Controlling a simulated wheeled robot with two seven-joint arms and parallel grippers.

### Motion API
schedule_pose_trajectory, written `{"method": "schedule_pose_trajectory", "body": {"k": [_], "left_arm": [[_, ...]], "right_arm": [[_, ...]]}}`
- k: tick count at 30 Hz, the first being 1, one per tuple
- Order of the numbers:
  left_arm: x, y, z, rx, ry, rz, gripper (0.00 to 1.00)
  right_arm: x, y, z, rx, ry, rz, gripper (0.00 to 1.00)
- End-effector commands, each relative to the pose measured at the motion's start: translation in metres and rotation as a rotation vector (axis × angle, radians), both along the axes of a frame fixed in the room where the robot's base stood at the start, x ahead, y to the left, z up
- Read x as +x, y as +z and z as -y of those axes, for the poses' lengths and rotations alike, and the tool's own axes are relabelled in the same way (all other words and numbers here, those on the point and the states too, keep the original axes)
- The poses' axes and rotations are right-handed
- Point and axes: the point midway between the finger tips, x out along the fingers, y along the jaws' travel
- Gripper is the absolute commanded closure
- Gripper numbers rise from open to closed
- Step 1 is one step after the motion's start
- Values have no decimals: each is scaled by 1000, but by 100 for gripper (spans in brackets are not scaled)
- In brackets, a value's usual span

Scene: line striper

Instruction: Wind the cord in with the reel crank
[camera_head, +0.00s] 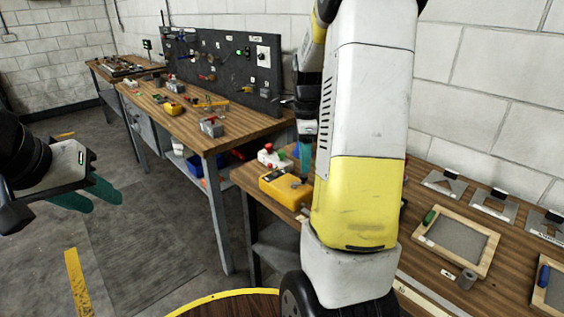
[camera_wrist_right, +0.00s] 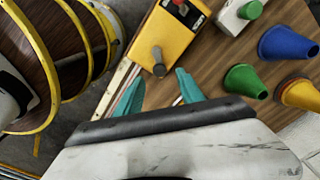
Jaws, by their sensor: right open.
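The yellow reel box (camera_head: 283,188) sits on the near wooden bench, left of my right arm. In the right wrist view the yellow box (camera_wrist_right: 178,32) has a grey crank knob (camera_wrist_right: 157,58) standing on it and a red part on top. My right gripper (camera_wrist_right: 158,92) is open, its teal fingers apart and empty, with the knob just beyond and between the fingertips. In the head view my right gripper (camera_head: 305,160) is mostly hidden behind my arm, close to the box. My left gripper (camera_head: 106,205) hangs empty over the floor at far left, its teal fingers apart. I cannot make out the cord clearly.
Green, blue and orange cones (camera_wrist_right: 288,44) stand right of the box. A white block with a green knob (camera_wrist_right: 238,14) is beside it. Framed screens (camera_head: 458,243) lie at the right. Floor space is clear at left.

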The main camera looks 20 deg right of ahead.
Motion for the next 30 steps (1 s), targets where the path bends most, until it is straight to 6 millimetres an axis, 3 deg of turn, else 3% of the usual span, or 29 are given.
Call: {"method": "schedule_pose_trajectory", "body": {"k": [7,18,25,30], "left_arm": [[0,0,0,0,0,0,64],[0,0,0,0,0,0,64],[0,0,0,0,0,0,64],[0,0,0,0,0,0,64]], "right_arm": [[0,-33,0,0,2,-1,55],[0,-40,0,-1,3,2,55],[0,-39,0,-1,3,2,100],[0,-39,0,-1,4,2,100]]}}
